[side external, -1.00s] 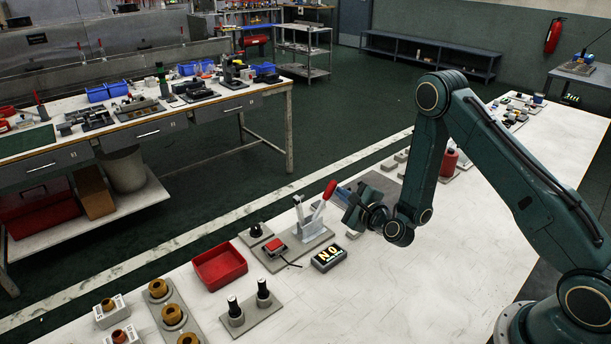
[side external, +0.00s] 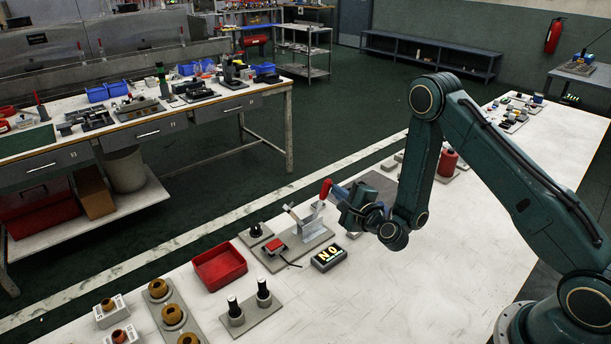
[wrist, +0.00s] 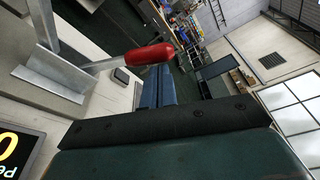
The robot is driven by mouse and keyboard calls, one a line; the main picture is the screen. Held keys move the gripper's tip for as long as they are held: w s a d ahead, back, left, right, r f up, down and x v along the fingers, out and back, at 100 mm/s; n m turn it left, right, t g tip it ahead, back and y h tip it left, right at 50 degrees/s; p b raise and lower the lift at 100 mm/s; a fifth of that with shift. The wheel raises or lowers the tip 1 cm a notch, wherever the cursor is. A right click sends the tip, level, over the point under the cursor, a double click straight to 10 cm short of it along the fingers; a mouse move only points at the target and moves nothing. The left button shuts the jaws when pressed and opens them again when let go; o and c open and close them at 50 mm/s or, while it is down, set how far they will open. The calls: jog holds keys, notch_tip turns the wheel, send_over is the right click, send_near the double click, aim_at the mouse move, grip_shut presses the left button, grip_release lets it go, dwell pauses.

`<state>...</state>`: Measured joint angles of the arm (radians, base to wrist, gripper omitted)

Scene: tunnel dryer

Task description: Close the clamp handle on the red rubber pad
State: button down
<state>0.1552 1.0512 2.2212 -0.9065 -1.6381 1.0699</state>
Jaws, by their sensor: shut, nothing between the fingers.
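The clamp (side external: 313,231) stands on a grey base plate with its red-gripped handle (side external: 326,188) raised and nearly upright. Its pale clamp arm (side external: 291,211) tilts up to the left, above and apart from the red rubber pad (side external: 276,245). My gripper (side external: 338,192) is shut and empty, just right of the handle grip. In the wrist view, the shut blue fingers (wrist: 159,74) end close beside the red handle (wrist: 148,56). They look to be at or nearly in contact with it; I cannot tell which. The pad is not visible in the wrist view.
A black display box (side external: 328,257) reading "NO" sits in front of the clamp. A red tray (side external: 219,268) lies to its left. The bench is clear to the right of the display.

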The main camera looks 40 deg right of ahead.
jog(key=a+n, duration=0.1)
jog(key=a+r+n, duration=0.1)
jog(key=shift+a+r+n+t, duration=0.1)
jog(key=shift+a+n+t, duration=0.2)
jog(key=shift+a+n, duration=0.1)
jog(key=shift+a+r, duration=0.2)
jog(key=shift+a, duration=1.35)
jog(key=shift+a, duration=0.15)
jog(key=shift+s, duration=0.15)
jog(key=s+r, duration=0.4)
jog(key=r, duration=0.3)
jog(key=shift+s+a, duration=0.3)
jog(key=shift+a, duration=0.05)
jog(key=shift+r, duration=0.1)
